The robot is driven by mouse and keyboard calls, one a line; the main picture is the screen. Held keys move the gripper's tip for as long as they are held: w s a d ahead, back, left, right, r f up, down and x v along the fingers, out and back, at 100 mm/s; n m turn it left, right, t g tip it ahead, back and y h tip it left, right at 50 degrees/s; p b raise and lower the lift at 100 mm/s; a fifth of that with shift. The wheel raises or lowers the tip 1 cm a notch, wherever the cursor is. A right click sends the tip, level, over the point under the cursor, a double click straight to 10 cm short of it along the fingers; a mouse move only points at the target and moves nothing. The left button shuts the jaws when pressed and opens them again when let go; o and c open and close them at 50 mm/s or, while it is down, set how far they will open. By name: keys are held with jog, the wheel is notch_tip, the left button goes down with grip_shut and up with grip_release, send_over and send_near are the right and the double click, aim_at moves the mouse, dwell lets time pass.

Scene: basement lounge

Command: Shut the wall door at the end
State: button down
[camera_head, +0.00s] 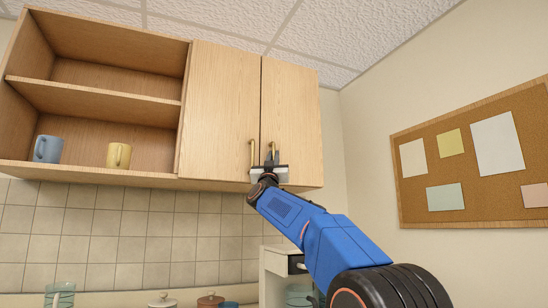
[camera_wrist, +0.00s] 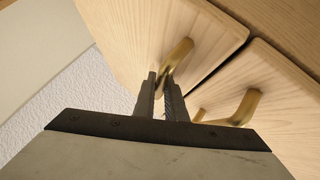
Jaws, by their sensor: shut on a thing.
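The wall cabinet has two light wood doors at its right end. The end door (camera_head: 291,115) looks about in line with the left door (camera_head: 220,110) in the head view; I cannot tell whether a small gap is left behind it. My gripper (camera_head: 271,159) reaches up to the lower part of the end door and is shut on its brass handle (camera_head: 275,147). In the wrist view the fingers (camera_wrist: 162,88) close around this handle (camera_wrist: 180,54), partly hiding it. The left door's handle (camera_wrist: 240,110) is just beside the fingers, with a dark seam between the doors.
The open shelf (camera_head: 95,97) at left holds a blue mug (camera_head: 47,149) and a yellow mug (camera_head: 118,156). A cork board (camera_head: 480,195) hangs on the right wall. Lidded jars (camera_head: 210,300) and a glass mug (camera_head: 60,295) stand below. The space right of the cabinet is clear.

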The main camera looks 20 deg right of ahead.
jog(key=shift+r, duration=0.2)
jog(key=c, duration=2.1)
grip_release()
jog(key=shift+s+a+f, duration=0.15)
jog(key=shift+a+f, duration=0.1)
jog(key=shift+f, duration=0.25)
jog(key=v, duration=1.6)
jog(key=shift+s, duration=0.3)
jog(key=shift+f, duration=0.2)
